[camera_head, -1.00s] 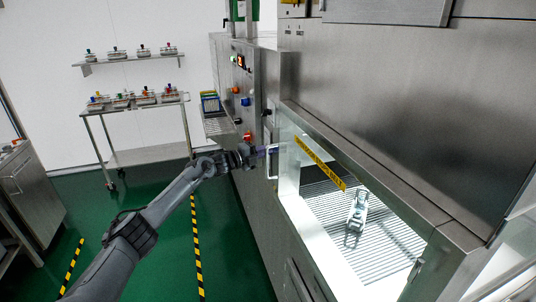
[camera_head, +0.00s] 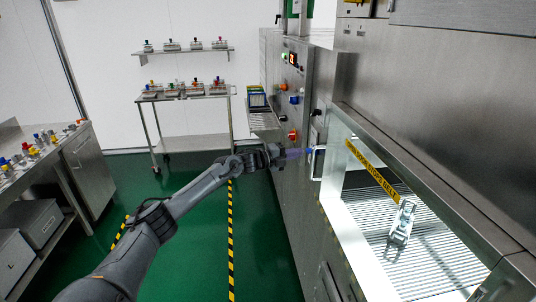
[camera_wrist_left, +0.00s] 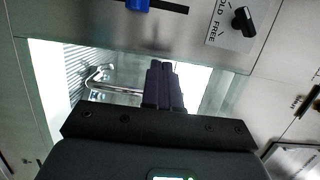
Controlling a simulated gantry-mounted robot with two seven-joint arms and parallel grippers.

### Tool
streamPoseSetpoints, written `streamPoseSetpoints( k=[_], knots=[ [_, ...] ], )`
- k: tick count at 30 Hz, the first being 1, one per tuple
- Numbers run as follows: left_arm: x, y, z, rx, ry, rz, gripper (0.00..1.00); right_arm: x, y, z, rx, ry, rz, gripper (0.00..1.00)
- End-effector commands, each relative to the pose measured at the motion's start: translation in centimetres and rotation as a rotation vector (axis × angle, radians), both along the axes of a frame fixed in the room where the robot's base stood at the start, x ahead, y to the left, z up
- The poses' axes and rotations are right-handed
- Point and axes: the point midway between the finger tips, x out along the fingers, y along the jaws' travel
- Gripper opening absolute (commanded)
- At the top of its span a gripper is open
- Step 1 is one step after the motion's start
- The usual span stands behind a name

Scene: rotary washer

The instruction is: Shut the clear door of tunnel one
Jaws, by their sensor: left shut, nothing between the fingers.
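The clear door (camera_head: 362,146) of the tunnel has a yellow-and-black warning strip and a metal bar handle (camera_head: 316,163) at its left edge. I cannot tell whether the door is fully seated in its frame. My left gripper (camera_head: 303,152) is shut and empty, just left of the handle, near the washer's front. In the left wrist view, its dark purple fingers (camera_wrist_left: 163,84) are pressed together, with the handle (camera_wrist_left: 112,88) beside and behind them. Whether they touch the handle is unclear. My right gripper is not in view.
A silver item (camera_head: 401,222) lies on the slatted bed (camera_head: 438,262) inside the lit tunnel. Control knobs, including a blue one (camera_head: 294,100), are on the panel to the left. A cart (camera_head: 190,97) and a side bench (camera_head: 88,160) stand beyond open green floor.

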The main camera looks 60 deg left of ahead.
Motion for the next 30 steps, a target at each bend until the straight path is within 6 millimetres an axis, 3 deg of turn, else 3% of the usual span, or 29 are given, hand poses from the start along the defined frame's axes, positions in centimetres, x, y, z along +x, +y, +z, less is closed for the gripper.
streamPoseSetpoints(
  k=[15,30],
  knots=[
    [-5.2,1.8,0.1,0.003,0.001,-0.002,0.00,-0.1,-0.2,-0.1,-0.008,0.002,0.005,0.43],
    [-7.5,2.7,0.3,0.002,-0.002,-0.001,0.00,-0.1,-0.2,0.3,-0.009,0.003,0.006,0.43]
  ],
)
